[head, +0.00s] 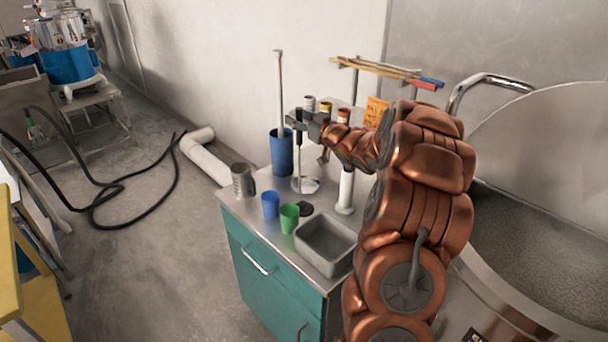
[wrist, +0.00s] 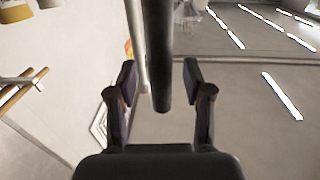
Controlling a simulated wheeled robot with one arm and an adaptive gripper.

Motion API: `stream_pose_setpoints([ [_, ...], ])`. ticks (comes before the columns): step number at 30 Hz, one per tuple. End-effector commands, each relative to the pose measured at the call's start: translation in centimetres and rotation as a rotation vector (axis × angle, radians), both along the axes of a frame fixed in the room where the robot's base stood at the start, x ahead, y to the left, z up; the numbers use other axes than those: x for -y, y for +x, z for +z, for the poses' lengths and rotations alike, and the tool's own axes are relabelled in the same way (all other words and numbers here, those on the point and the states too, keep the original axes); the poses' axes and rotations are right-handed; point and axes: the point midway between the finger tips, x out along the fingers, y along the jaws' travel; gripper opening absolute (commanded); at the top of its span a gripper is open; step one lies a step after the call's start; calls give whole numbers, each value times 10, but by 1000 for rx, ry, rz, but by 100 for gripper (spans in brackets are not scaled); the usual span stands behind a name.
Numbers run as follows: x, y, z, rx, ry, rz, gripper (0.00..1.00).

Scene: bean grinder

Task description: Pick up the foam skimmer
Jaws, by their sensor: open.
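The foam skimmer (head: 305,185) stands upright on the steel cabinet top, with a pale round disc at the bottom and a thin stem rising to a dark handle. My gripper (head: 294,121) is at the upper, handle end of it. In the wrist view, the dark handle (wrist: 158,50) runs down from the top edge and ends between the two spread fingers of my gripper (wrist: 160,84). There is a gap on both sides of the handle, so the gripper is open. My fingers partly hide the handle in the head view.
A blue container (head: 281,153) with a tall white rod stands left of the skimmer. A metal cup (head: 242,181), blue cup (head: 270,205), green cup (head: 289,218) and grey tray (head: 327,244) are nearer. A white cylinder (head: 346,190) stands to the right, below a wall rack (head: 375,69).

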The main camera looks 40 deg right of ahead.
Motion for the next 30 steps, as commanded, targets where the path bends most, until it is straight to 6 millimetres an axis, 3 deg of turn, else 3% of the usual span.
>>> stream_pose_setpoints([
  [3,0,0,0,0,0,0,50],
  [17,0,0,0,0,0,1,2],
  [30,0,0,2,1,-1,1,0],
])
